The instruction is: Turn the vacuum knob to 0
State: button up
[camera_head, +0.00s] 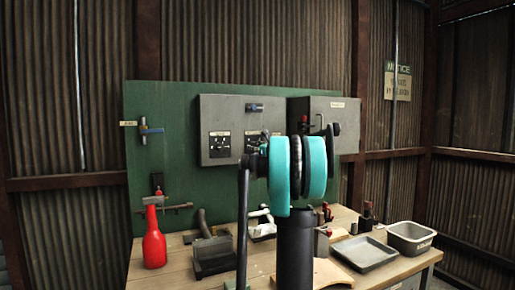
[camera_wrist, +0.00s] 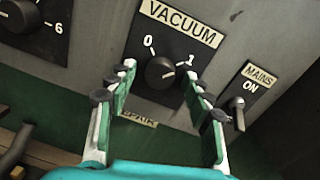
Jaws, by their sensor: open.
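The vacuum knob (camera_wrist: 160,71) is a round black knob on a dark plate under a "VACUUM" label in the wrist view. The plate is marked 0 at upper left and 1 at right. The knob's pale line points toward the 1. My gripper (camera_wrist: 158,80) is open, its two green-padded fingers on either side of the knob in the picture. I cannot tell whether they touch it. In the head view my teal and black arm covers part of the grey control box (camera_head: 222,130), and the fingers are hidden there.
A "MAINS" toggle switch (camera_wrist: 237,113) sits right of the knob, near my right finger. Another dial (camera_wrist: 24,17) is at upper left. The wooden bench (camera_head: 183,262) holds a red bottle (camera_head: 154,240), a shallow grey tray (camera_head: 366,253) and a deeper grey bin (camera_head: 410,238).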

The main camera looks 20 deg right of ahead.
jog(key=c, duration=1.2)
jog(key=shift+o, duration=0.2)
jog(key=shift+n, duration=0.3)
jog(key=n, duration=1.2)
jog(key=shift+r+g+h, duration=0.1)
jog(key=shift+g+h, duration=0.2)
jog(key=n, duration=0.4)
jog(key=shift+n, duration=0.4)
